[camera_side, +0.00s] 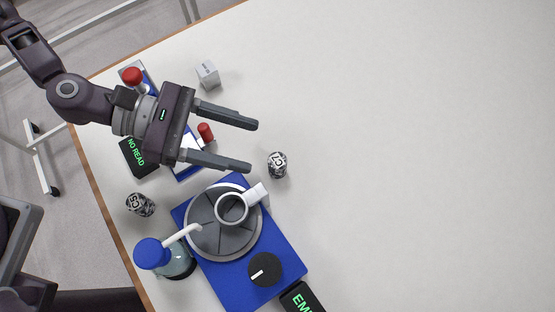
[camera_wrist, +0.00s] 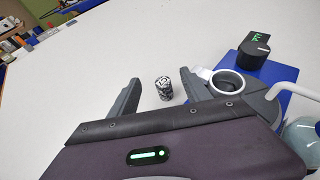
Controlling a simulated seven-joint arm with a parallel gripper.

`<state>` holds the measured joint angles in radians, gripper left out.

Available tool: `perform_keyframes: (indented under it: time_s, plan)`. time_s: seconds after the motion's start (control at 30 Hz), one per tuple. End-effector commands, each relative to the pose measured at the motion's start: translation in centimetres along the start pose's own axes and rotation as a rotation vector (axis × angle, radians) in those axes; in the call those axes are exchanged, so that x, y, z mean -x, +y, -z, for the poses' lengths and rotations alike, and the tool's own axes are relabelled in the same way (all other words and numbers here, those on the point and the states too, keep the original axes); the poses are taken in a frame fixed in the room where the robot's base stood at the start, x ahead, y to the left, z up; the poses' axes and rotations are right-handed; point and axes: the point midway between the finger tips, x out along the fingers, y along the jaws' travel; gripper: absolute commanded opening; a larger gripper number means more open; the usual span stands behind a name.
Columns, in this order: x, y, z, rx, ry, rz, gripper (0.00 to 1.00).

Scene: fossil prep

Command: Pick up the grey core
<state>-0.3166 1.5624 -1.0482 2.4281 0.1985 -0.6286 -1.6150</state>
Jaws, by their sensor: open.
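Two short speckled grey-and-black cylinders with white labels look like cores. One core (camera_side: 277,164) stands on the white table just right of my gripper's lower fingertip. It also shows in the wrist view (camera_wrist: 164,88), between the fingers and nearer the right one. The other core (camera_side: 140,204) is at the left, below the arm, and its label is hard to read. My gripper (camera_side: 254,147) is open and empty, with its fingers (camera_wrist: 160,78) pointing toward the first core. I cannot tell the fingers' height above the table.
A blue base (camera_side: 288,250) carries a grey round plate, white cup (camera_side: 232,208) and black knob (camera_side: 264,269) below the gripper. A blue-capped bottle (camera_side: 153,253) stands beside it. A pale cube (camera_side: 207,75) and "NO READ" display (camera_side: 138,156) are near the arm. The right side is clear.

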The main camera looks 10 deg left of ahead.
Motion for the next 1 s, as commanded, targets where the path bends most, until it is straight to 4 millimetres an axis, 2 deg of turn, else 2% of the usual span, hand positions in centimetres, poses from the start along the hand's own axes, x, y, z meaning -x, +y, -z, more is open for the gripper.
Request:
perform_keyframes:
  time_s: [0.07, 0.17, 0.53, 0.63, 0.8, 0.87, 1.0]
  plan:
    - [-0.8, 0.0, 1.9, 0.003, -0.001, 0.000, 0.56]
    - [-1.6, 0.0, 2.9, -0.002, 0.000, 0.002, 0.56]
    - [-7.6, 0.1, 3.2, -0.004, -0.001, 0.002, 0.56]
    - [-8.3, 0.1, 3.2, -0.002, -0.001, 0.001, 0.56]
    - [-8.3, 0.2, 3.2, -0.002, -0.001, 0.000, 0.56]
    - [-8.3, 0.2, 3.2, -0.002, -0.001, 0.000, 0.46]
    - [-8.3, 0.2, 3.2, -0.002, -0.001, 0.000, 0.19]
